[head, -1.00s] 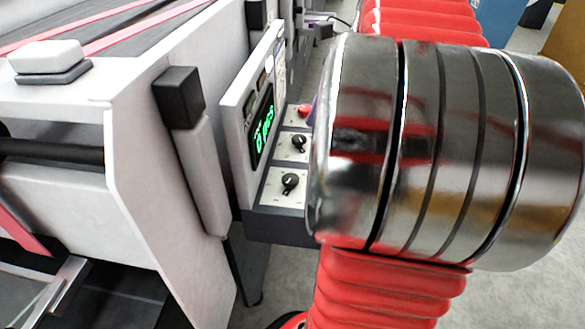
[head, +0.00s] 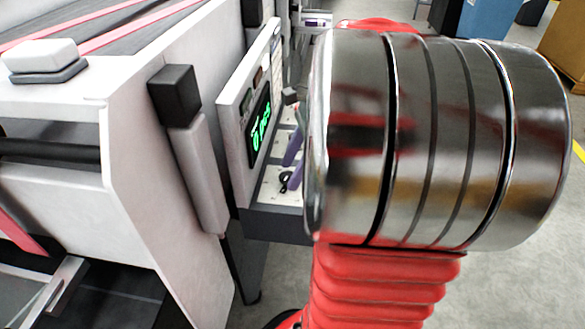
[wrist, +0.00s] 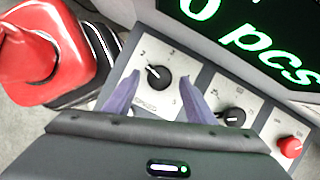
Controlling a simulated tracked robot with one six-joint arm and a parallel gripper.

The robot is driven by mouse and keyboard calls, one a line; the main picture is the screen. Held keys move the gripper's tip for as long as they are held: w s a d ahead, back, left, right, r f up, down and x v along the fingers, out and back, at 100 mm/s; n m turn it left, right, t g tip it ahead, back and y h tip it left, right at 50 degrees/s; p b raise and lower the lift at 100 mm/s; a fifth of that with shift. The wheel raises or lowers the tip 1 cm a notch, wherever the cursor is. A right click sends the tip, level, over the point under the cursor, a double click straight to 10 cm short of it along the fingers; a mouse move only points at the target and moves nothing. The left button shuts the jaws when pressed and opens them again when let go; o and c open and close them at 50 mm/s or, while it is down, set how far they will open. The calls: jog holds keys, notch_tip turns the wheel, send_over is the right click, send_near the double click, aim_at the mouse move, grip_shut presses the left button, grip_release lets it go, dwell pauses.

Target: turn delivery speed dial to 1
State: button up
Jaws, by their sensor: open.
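The dial (wrist: 158,76), a black knob on a pale plate, shows in the wrist view with small numerals around it, 2 and 3 among them. Its white mark points to the upper left; the exact setting is hard to read. In the head view this dial (head: 285,181) is the nearest on the panel, partly covered. My gripper (wrist: 160,82) is open, its two purple fingers on either side of the knob with gaps showing. I cannot tell how far the fingertips are above the plate. In the head view my wrist hides most of the gripper.
A second black dial (wrist: 232,116) and a red button (wrist: 290,147) sit to the right on the same panel. A green display (wrist: 262,40) reading "0 pcs" stands upright beside them. The white machine side (head: 150,150) is left of the panel.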

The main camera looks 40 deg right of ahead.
jog(key=shift+w+a+f, duration=0.1)
jog(key=shift+a+f, duration=0.05)
jog(key=shift+f, duration=0.15)
jog(key=shift+c, duration=0.3)
jog(key=c, duration=1)
jog(key=shift+o, duration=0.2)
jog(key=shift+n, duration=0.5)
jog(key=n, duration=0.1)
jog(key=n+g, duration=0.1)
jog(key=n, duration=0.2)
jog(key=shift+w+g+y, duration=0.25)
jog(key=shift+g+y, duration=0.15)
jog(key=n, duration=0.2)
jog(key=n+g, duration=0.1)
jog(key=n, duration=0.1)
jog(key=shift+w+n+g, duration=0.2)
jog(key=shift+n+g, duration=0.1)
